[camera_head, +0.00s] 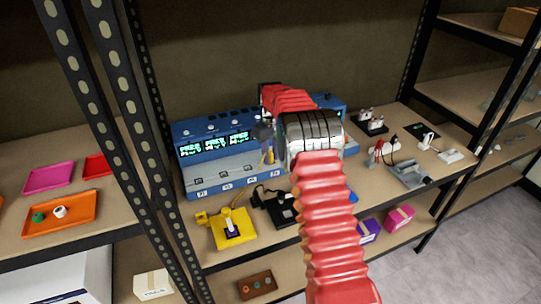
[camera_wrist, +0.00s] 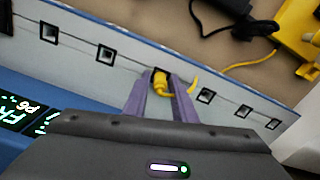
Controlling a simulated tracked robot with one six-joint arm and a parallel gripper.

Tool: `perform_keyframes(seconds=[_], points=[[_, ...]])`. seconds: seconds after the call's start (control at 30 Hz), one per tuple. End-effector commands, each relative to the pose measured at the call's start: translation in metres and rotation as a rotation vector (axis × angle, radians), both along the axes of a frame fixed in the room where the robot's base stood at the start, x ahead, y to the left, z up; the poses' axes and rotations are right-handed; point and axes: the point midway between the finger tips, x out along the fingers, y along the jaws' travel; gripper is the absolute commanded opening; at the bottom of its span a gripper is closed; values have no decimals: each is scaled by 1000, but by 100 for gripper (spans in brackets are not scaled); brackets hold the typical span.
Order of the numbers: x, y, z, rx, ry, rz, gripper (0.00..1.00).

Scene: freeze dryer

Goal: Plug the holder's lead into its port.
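My gripper (camera_wrist: 164,78) has its two purple fingers on either side of a yellow plug (camera_wrist: 162,88) with a short yellow lead curving to the right. The plug's tip is at a dark square port in the unit's pale front panel (camera_wrist: 75,40); I cannot tell whether it is inserted. In the head view my gripper (camera_head: 267,143) is over the blue freeze dryer (camera_head: 215,150), with yellow showing below it.
Other square ports (camera_wrist: 205,96) line the panel on both sides of the plug. A black device (camera_head: 281,210) with a dark cable lies beside the yellow holder. A grey device (camera_head: 409,174) and white sockets (camera_head: 384,149) stand at the right. Black shelf posts (camera_head: 130,120) flank the bay.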

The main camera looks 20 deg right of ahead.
Motion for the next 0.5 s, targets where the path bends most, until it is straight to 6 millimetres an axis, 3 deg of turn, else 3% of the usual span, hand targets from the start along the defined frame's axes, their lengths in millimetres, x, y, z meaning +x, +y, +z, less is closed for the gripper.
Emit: perform_keyframes(seconds=[0.17, 0.5], points=[[0, 0, 0, 0, 0, 0, 36], [0, 0, 4, -1, -1, 0, 36]])
